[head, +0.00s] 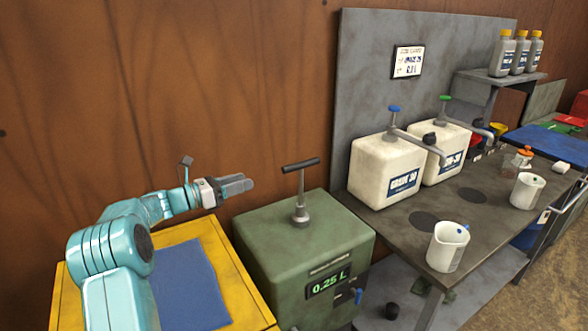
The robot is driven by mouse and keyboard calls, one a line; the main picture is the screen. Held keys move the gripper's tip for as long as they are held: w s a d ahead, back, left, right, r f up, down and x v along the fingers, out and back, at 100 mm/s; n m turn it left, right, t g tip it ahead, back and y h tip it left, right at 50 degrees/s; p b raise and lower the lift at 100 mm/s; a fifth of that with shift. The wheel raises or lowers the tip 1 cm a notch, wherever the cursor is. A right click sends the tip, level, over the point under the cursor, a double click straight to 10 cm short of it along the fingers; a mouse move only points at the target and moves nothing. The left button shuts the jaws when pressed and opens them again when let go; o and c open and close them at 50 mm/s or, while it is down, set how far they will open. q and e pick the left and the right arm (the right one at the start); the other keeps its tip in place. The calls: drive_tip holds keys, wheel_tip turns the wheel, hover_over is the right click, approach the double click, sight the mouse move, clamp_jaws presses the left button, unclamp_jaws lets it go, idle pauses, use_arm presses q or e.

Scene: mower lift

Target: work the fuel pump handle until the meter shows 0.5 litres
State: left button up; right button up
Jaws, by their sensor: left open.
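The green fuel pump box (270,245) stands in the middle of the head view. Its black T-shaped handle (300,165) sits raised on a grey stem (301,205) on top. The meter (328,285) on its front reads 0.25 L in green digits. My left gripper (245,184) is to the left of the handle, near its height in the picture, apart from it and empty. It is open, though its fingers look close together from this angle. My right gripper is out of view.
A yellow cabinet with a blue mat (185,285) stands left of the pump. A wooden wall (170,90) is behind. Bottles (502,55) stand on a shelf.

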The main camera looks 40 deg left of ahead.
sight(291, 168)
use_arm(q)
drive_tip(key=p+x, duration=0.2)
drive_tip(key=x, duration=0.5)
drive_tip(key=p+x, duration=0.2)
drive_tip(key=x, duration=0.6)
drive_tip(key=shift+w+a+f, duration=0.1)
drive_tip(key=shift+w+f, duration=0.1)
drive_tip(key=shift+w+p, duration=0.35)
drive_tip(key=shift+w+f, duration=0.1)
drive_tip(key=shift+w, duration=0.05)
clamp_jaws()
